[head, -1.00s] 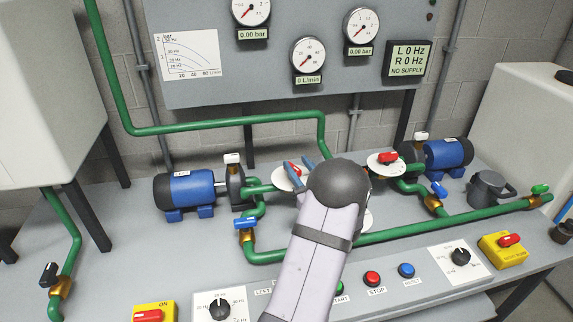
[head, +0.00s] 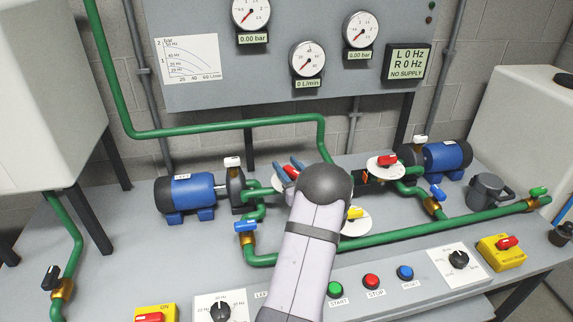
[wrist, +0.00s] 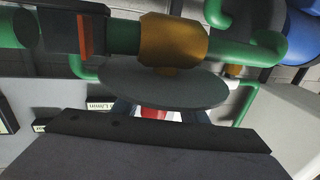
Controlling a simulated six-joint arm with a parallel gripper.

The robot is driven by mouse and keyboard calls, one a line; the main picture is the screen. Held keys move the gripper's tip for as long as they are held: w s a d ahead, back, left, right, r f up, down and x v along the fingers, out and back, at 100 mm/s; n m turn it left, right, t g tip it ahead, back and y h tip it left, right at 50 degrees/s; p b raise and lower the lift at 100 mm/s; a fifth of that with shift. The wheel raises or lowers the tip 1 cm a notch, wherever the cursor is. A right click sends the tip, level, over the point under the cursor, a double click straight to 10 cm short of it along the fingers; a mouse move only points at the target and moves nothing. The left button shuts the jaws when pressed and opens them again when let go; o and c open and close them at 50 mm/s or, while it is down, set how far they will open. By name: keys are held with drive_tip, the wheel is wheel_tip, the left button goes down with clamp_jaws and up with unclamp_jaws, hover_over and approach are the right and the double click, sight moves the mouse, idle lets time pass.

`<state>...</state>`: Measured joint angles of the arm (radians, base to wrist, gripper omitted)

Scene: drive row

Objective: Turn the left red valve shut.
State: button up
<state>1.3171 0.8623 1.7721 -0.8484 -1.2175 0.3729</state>
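The left red valve handle (head: 291,172) sits on a white round dial plate (head: 276,184), left of centre in the head view. My gripper (head: 288,171) has its two blue fingers at this handle, one on each side. In the wrist view the red handle (wrist: 155,113) shows between the fingers (wrist: 158,112), below the grey disc (wrist: 165,85), with a gap beside it. The fingers look apart and not closed on it. The gripper's dark body hides most of the handle, so its exact angle and any contact cannot be told.
Another red valve (head: 387,160) on a white plate is to the right. A yellow valve handle (head: 354,212) lies close right of my arm. Green pipes (head: 400,234), a blue-handled valve (head: 245,226) and the left pump (head: 190,191) surround the spot. A control panel (head: 385,292) is in front.

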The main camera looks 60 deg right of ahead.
drive_tip(key=shift+w+d, duration=0.1)
drive_tip(key=shift+w, duration=0.1)
clamp_jaws()
drive_tip(key=shift+h, duration=0.3)
drive_tip(key=shift+s+d+m+g+h+b, duration=0.1)
drive_tip(key=shift+d+m+g+h+b, duration=0.05)
drive_tip(key=shift+m+g+h+b, duration=0.4)
drive_tip(key=shift+s+d+m+g+h+b, duration=0.1)
drive_tip(key=shift+m+g+h+b, duration=0.35)
drive_tip(key=shift+m+h, duration=0.1)
drive_tip(key=shift+s+d+m+g+h, duration=0.15)
drive_tip(key=shift+d+m+g+h, duration=0.05)
drive_tip(key=shift+m+g+h, duration=0.25)
